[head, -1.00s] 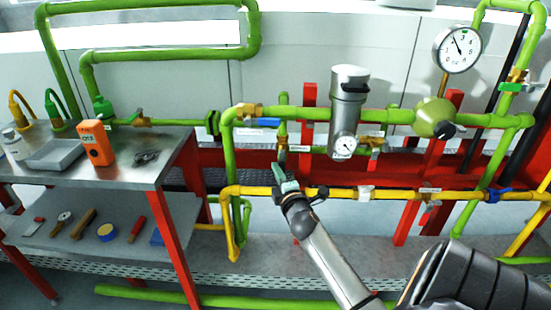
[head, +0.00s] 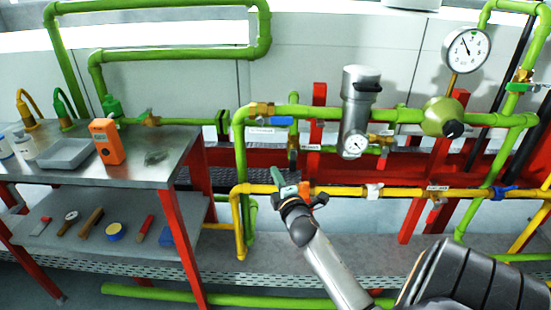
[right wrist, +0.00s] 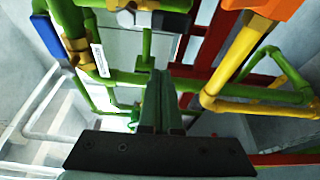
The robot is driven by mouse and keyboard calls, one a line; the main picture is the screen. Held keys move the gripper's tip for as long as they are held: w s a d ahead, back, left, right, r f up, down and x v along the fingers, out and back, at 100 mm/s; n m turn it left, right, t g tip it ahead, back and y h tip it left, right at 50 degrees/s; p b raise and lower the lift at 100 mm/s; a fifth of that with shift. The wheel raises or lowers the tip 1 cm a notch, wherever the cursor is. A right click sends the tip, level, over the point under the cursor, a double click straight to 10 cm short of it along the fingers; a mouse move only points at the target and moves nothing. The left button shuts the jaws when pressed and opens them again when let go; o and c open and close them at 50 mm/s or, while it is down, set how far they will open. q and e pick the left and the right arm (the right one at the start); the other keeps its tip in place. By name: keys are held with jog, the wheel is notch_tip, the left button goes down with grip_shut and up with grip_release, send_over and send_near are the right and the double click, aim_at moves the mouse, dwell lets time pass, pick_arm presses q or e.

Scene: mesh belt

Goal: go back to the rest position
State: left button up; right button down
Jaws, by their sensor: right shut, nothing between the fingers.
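My right gripper (head: 288,190) is in front of the pipework, just by the yellow pipe (head: 340,191) in the head view. Its two fingers are together and hold nothing. In the right wrist view the closed fingers (right wrist: 159,100) point away from the camera toward green pipes. My left gripper is not in view.
A steel bench (head: 150,180) on the left bears a grey tray (head: 66,154) and an orange device (head: 107,141); tools lie on its lower shelf (head: 85,245). Green pipes (head: 400,116), a steel filter housing (head: 358,100) and a dial gauge (head: 466,48) stand beyond the gripper.

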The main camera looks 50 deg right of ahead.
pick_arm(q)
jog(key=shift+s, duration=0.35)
pick_arm(e)
jog(key=v, duration=0.7)
jog(key=shift+s, duration=0.25)
pick_arm(q)
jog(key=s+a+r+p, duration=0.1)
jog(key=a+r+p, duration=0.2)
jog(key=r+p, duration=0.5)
jog(key=p, duration=0.3)
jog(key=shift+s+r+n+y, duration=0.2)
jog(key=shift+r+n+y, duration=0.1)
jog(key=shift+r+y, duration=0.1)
pick_arm(e)
jog(key=s+a+f+m+g+y, duration=0.2)
jog(key=s+a+f+m+y, duration=0.1)
jog(key=a, duration=0.6)
jog(key=s+a+f+m+g+y, duration=0.2)
jog(key=s+a+f+m+y, duration=0.2)
jog(key=s+a, duration=0.3)
jog(key=s+a+f+m+g+y, duration=0.2)
jog(key=s+a+f+m+y, duration=0.1)
jog(key=a, duration=1)
notch_tip(320, 180, down, 3)
jog(key=shift+s+a+r+y, duration=0.1)
jog(key=shift+s+a+y, duration=0.1)
jog(key=shift+s+y, duration=0.65)
jog(key=shift+s+h, duration=0.2)
jog(key=shift+h, duration=0.05)
